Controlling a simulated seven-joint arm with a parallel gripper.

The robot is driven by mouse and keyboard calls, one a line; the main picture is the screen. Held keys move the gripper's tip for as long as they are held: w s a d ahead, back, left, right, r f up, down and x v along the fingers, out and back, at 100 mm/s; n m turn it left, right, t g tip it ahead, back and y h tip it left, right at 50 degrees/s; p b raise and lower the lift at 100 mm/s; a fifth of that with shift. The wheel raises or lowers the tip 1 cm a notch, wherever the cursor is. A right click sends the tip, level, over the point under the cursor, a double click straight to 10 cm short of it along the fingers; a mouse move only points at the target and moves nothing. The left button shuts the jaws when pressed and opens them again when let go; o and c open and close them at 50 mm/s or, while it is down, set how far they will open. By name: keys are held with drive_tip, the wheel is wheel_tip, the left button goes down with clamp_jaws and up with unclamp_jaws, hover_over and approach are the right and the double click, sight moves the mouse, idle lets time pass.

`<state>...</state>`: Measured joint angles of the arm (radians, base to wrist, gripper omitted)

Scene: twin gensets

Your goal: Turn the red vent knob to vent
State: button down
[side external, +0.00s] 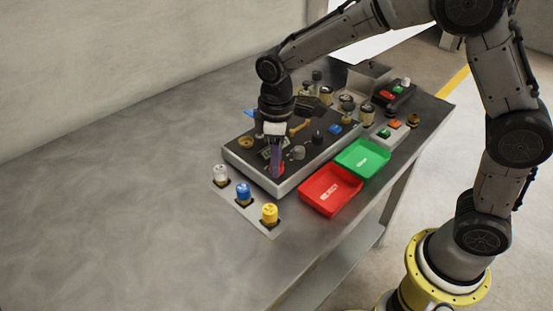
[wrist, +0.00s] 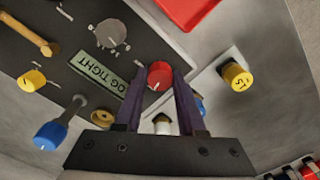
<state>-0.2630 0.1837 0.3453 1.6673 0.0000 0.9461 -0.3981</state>
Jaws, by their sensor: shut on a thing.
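The red vent knob (wrist: 159,76) sits on the dark panel, with a pale mark on its top. In the wrist view my gripper (wrist: 160,88) points down with its two purple fingers on either side of the knob, shut on it. The red knob (side external: 277,169) shows only partly there, behind the fingers. Where the knob's pointer stands against any vent label I cannot tell.
White, blue and yellow knobs (side external: 270,213) stand in a row on a strip before the panel. A red tray (side external: 325,193) and a green tray (side external: 362,158) lie at right. A grey knob (wrist: 111,33) and a blue-handled lever (wrist: 50,135) are near my gripper. The table's left is clear.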

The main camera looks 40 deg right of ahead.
drive_tip(key=shift+r+n, duration=0.1)
drive_tip(key=shift+n, duration=0.5)
drive_tip(key=c, duration=0.5)
unclamp_jaws()
wheel_tip(320, 180, up, 14)
idle(0.3)
